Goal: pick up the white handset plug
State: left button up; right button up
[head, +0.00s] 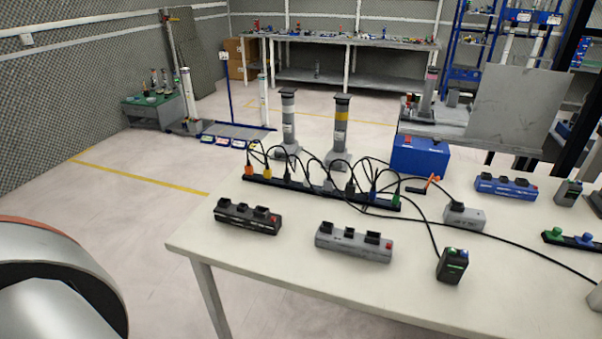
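A long black power strip (277,182) lies along the far side of the white table and holds a row of corded plugs. An orange plug (249,170) and a yellow plug (267,172) stand at its left end. A blue plug (373,192) and a green plug (395,201) are at its right end. A pale grey or whitish plug (328,184) stands near the middle of the row; it is too small to tell if it is the white handset plug. Neither of my grippers is in view.
The table (300,285) also holds a black charger (247,218), a grey charger (353,243), a small black device (452,265), a grey adapter (464,217) and a blue box (420,156). Black cables loop over the strip. The table's front left is clear.

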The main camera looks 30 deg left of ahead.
aim_at(306, 183)
jog(key=u, duration=0.95)
